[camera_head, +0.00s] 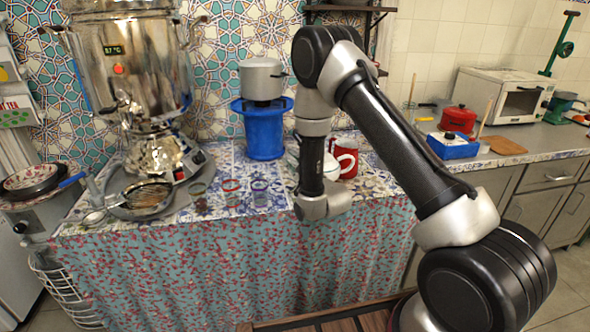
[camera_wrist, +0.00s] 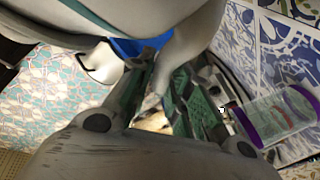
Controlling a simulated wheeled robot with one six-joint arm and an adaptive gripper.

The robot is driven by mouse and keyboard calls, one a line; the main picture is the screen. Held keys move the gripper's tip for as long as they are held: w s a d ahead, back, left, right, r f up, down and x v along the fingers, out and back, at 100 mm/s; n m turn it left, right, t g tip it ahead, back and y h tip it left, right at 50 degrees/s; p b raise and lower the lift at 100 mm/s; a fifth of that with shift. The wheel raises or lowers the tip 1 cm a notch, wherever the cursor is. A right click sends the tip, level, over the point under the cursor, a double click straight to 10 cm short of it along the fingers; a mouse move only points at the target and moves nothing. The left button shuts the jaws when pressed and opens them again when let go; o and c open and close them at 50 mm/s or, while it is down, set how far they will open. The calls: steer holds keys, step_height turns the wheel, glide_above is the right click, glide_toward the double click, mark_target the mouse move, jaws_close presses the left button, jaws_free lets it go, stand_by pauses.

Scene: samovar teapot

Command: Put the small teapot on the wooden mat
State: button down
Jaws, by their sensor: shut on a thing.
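The small teapot (camera_head: 293,153) is pale and mostly hidden behind my arm in the head view, at the back of the patterned table cover. In the wrist view its grey-white body and curved handle (camera_wrist: 195,42) fill the top. My gripper (camera_wrist: 155,98) is shut on the teapot's handle, with the green-padded fingers on either side of it. In the head view my gripper's fingers are hidden behind the wrist. I cannot tell whether the teapot touches the table. A flat brown wooden mat (camera_head: 503,145) lies on the right-hand counter.
A large samovar (camera_head: 135,70) stands at the left. Small glasses, one purple-rimmed (camera_wrist: 265,118), are close to my gripper. A blue stand (camera_head: 264,130) with a pot is behind, and a red mug (camera_head: 347,157) is beside the arm. A blue box (camera_head: 452,147) stands left of the mat.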

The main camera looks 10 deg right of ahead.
steer(key=shift+f, duration=1.15)
steer(key=c, duration=1.3)
jaws_free()
